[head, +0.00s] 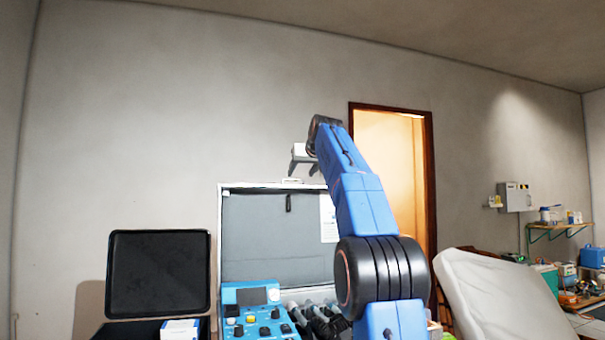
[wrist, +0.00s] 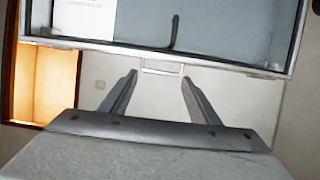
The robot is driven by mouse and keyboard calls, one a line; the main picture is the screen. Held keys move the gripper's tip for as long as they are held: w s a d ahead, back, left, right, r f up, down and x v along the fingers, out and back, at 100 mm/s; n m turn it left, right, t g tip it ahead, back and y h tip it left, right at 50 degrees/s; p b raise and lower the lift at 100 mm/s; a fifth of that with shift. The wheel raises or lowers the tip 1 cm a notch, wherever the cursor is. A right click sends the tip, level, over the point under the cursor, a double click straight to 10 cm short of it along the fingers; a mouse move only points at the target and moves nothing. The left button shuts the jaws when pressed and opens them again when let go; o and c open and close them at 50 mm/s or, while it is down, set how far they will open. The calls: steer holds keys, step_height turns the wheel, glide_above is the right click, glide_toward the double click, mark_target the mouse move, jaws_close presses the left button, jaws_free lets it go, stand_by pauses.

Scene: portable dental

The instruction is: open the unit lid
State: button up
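The unit lid (head: 275,240) stands upright behind the blue control panel (head: 257,312), with its grey-lined inner face showing. It also fills the top of the wrist view (wrist: 225,30). A small lid handle (wrist: 162,67) sits on the lid's rim, and it shows at the lid's top edge in the head view (head: 292,180). My gripper (head: 303,170) is above that top edge. In the wrist view my gripper (wrist: 159,77) has its two fingers spread apart with nothing between them. The handle appears just past the fingertips; I see no contact.
A second, black case lid (head: 158,273) stands open at the left, with a white-and-blue box (head: 180,329) below it. Dark handpieces (head: 320,318) lie right of the panel. A pale chair (head: 500,295) is at the right. A doorway (head: 390,165) is behind my arm.

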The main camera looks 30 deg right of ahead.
steer(key=o, duration=0.6)
steer(key=shift+f, duration=0.1)
steer(key=shift+a, duration=0.1)
steer(key=v, duration=1.7)
steer(key=shift+s, duration=0.15)
steer(key=shift+a, duration=0.1)
